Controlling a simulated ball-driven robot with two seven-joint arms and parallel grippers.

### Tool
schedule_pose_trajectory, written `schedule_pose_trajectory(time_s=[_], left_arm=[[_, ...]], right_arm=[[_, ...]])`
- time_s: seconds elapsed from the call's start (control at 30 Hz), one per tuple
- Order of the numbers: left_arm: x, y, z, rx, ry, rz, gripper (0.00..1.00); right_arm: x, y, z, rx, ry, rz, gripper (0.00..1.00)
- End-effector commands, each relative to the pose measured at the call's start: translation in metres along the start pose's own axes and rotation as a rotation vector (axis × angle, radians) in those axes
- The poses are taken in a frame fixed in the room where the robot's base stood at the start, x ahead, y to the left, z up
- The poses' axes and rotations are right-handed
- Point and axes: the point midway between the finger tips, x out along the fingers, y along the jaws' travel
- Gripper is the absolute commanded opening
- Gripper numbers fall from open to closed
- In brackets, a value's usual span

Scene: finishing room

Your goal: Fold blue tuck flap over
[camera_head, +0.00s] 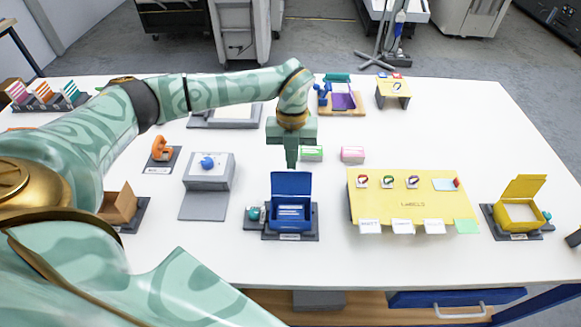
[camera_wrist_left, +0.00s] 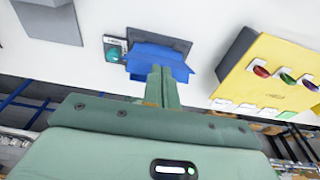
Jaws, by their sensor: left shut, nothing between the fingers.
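The blue box (camera_head: 290,217) stands on a dark base plate at the front middle of the table in the head view. Its blue flap (camera_head: 291,184) stands up at the back of the box. A white card shows inside the box. My left gripper (camera_head: 291,165) is shut and empty, pointing down behind and above the flap. In the left wrist view the shut fingers (camera_wrist_left: 161,72) overlap the blue flap (camera_wrist_left: 160,58); whether they touch it I cannot tell. My right gripper is not in view.
A yellow label board (camera_head: 400,205) lies right of the blue box. A yellow box (camera_head: 521,212) with its lid up stands farther right. A grey sloped stand (camera_head: 208,170) is on the left. Green (camera_head: 311,154) and pink (camera_head: 352,154) blocks sit near the gripper.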

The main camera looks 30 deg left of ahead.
Motion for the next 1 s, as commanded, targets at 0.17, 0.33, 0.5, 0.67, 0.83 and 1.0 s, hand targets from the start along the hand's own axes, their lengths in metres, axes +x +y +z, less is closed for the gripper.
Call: schedule_pose_trajectory(time_s=[0.17,0.33,0.5,0.67,0.83,1.0], left_arm=[[0.0009,0.0000,-0.0017,0.000,0.000,0.000,0.00],[0.0011,0.0000,-0.0016,0.000,0.000,0.000,0.00],[0.0010,-0.0001,-0.0018,0.000,0.000,0.000,0.00],[0.0025,0.0001,-0.0055,-0.001,0.001,0.001,0.00],[0.0059,0.0002,-0.0106,0.000,0.001,0.000,0.00],[0.0072,0.0000,-0.0110,-0.001,0.000,0.000,0.00]], right_arm=[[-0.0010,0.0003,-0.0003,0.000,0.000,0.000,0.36],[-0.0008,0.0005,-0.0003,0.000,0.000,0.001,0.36],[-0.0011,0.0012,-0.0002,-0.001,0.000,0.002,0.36],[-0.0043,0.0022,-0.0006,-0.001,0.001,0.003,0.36],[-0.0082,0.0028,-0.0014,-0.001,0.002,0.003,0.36],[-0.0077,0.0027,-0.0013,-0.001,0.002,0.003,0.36]])
